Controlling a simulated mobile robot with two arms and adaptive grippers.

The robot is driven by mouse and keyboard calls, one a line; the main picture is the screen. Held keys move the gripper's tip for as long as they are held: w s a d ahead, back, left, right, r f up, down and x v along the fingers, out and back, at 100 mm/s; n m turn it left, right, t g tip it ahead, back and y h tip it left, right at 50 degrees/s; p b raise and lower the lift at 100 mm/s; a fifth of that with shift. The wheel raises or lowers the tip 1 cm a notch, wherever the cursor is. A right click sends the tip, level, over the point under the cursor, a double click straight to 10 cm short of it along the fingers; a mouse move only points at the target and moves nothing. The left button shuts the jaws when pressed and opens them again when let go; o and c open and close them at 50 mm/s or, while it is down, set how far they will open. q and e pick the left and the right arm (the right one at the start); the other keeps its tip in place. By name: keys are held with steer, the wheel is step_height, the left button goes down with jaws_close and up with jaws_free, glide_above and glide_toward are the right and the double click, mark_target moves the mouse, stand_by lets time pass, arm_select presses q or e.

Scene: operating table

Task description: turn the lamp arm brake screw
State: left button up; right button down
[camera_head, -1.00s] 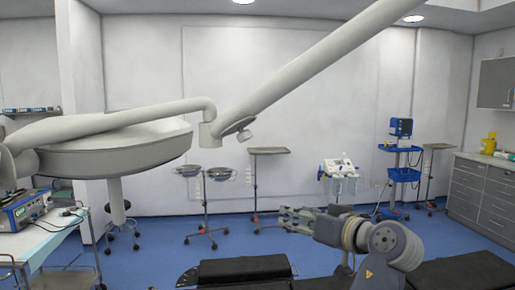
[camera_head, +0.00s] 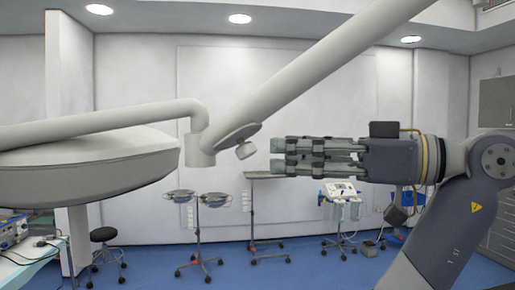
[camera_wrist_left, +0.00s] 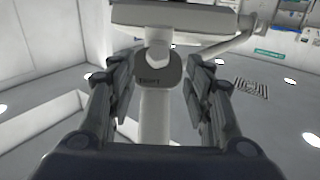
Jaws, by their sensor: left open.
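The lamp arm brake screw is the small pale knob (camera_head: 245,150) beside the joint of the white lamp arm, just below a dark grey oval plate (camera_head: 240,135). My left gripper (camera_head: 275,157) is level with the knob and a little to its right, pointing at it, with a small gap between. In the left wrist view its two fingers (camera_wrist_left: 157,78) are spread apart with nothing gripped. The plate with lettering (camera_wrist_left: 157,82) and the pale knob (camera_wrist_left: 157,54) show between the fingers there. My right gripper is not in view.
The large round lamp head (camera_head: 85,165) hangs at the left. The thick sloping lamp arm (camera_head: 310,75) passes above my gripper. A stand with two bowls (camera_head: 198,200), a small tray stand (camera_head: 255,215) and a white device (camera_head: 340,192) stand behind on the floor.

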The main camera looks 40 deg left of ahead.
mark_target(254, 152)
arm_select(q)
steer(key=p+x, duration=0.1)
steer(key=x, duration=0.4)
steer(key=shift+a, duration=0.4)
steer(key=shift+s+a, duration=0.15)
steer(key=shift+a, duration=0.25)
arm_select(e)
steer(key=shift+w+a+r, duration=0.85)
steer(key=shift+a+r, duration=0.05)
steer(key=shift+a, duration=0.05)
arm_select(q)
steer(key=c, duration=0.8)
steer(key=shift+c, duration=1.4)
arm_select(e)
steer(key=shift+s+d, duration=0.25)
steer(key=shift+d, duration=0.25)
